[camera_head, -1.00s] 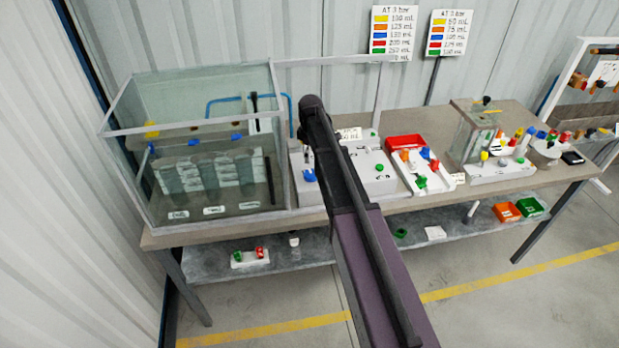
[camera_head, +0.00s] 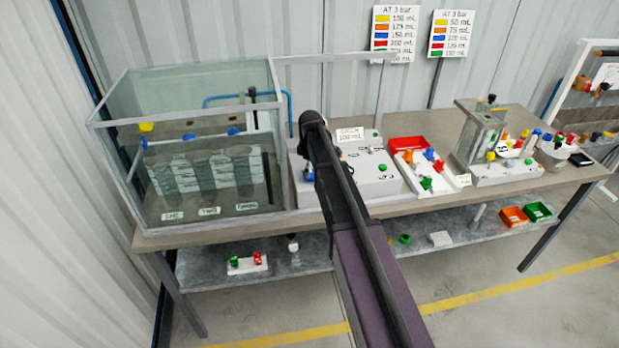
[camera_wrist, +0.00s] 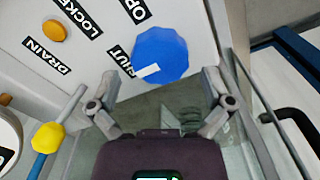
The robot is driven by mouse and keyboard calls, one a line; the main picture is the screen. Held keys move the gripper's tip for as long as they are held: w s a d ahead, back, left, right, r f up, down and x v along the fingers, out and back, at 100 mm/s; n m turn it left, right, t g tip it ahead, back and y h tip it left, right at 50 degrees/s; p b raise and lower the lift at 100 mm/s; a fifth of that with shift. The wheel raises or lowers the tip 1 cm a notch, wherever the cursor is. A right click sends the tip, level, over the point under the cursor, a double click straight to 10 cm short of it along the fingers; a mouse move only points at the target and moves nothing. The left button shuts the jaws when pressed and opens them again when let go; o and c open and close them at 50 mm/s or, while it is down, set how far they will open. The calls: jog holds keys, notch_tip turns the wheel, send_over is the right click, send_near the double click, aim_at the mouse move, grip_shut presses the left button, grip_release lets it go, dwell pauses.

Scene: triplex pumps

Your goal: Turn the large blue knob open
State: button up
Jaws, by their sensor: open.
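The large blue knob (camera_wrist: 160,54) is in the upper middle of the wrist view, on a pale panel. A white mark on its lower left side lies near the "SHUT" label (camera_wrist: 122,61); the "OPEN" label (camera_wrist: 134,9) is above. My gripper (camera_wrist: 161,82) is open, one finger on each side of the knob's lower part, and holds nothing. I cannot tell whether the fingers touch it. In the head view my arm covers part of the grey box, and a blue knob (camera_head: 308,173) shows beside it; my gripper is not clear there.
An orange knob (camera_wrist: 54,31) sits left on the panel, by "LOCKED" and "DRAIN" labels. A yellow knob (camera_wrist: 48,137) on a blue pipe is at lower left. A glass tank (camera_head: 108,165) stands left on the bench. A white tray (camera_head: 407,178) with several coloured pieces is to the right.

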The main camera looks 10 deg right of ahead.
jog(key=shift+f+b, duration=0.5)
jog(key=shift+f, duration=0.3)
jog(key=c, duration=1)
